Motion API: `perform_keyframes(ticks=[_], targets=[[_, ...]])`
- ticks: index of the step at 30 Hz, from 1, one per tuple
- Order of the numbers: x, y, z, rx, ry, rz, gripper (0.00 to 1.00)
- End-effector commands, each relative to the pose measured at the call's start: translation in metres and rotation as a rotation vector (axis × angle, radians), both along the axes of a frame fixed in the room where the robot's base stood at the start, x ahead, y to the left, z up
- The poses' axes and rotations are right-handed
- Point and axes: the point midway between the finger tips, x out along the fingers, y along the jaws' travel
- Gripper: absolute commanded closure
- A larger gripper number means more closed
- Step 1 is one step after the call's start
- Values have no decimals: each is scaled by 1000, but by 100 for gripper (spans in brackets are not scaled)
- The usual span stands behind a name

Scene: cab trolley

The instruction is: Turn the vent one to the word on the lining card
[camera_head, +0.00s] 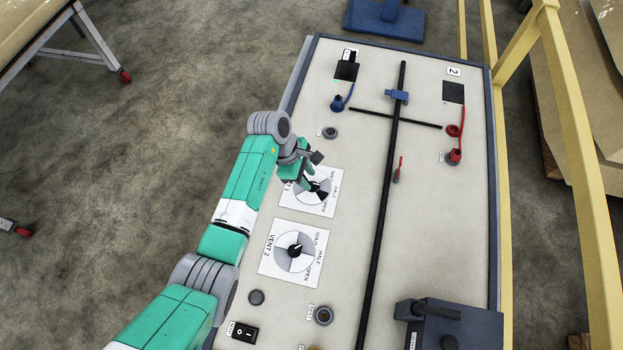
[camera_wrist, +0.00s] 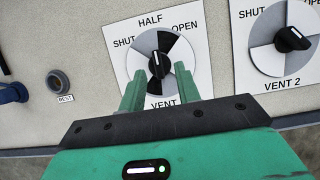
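In the head view the vent one card (camera_head: 322,207) is partly covered by my gripper (camera_head: 304,178). In the wrist view my gripper (camera_wrist: 159,74) is open, with one finger on each side of the knob and visible gaps between. Whether the fingertips reach down to knob height is unclear. I cannot make out a lining card with a readable word.
The vent two dial (camera_head: 294,252) lies just beside vent one. A black rod (camera_head: 380,215) with a blue clamp (camera_head: 396,96) runs along the panel. A rocker switch (camera_head: 243,332) and dark block (camera_head: 435,325) sit at the near end. A yellow rail (camera_head: 580,150) borders the right.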

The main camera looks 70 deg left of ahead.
Motion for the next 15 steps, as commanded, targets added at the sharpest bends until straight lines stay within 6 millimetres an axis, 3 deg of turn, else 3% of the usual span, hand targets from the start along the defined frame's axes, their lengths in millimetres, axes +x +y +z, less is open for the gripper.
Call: perform_keyframes(ticks=[1,6,15], targets=[[2,-2,-11,-1,2,-1,67],[8,-6,-26,1,1,-1,67],[10,-6,-27,2,0,0,69]])
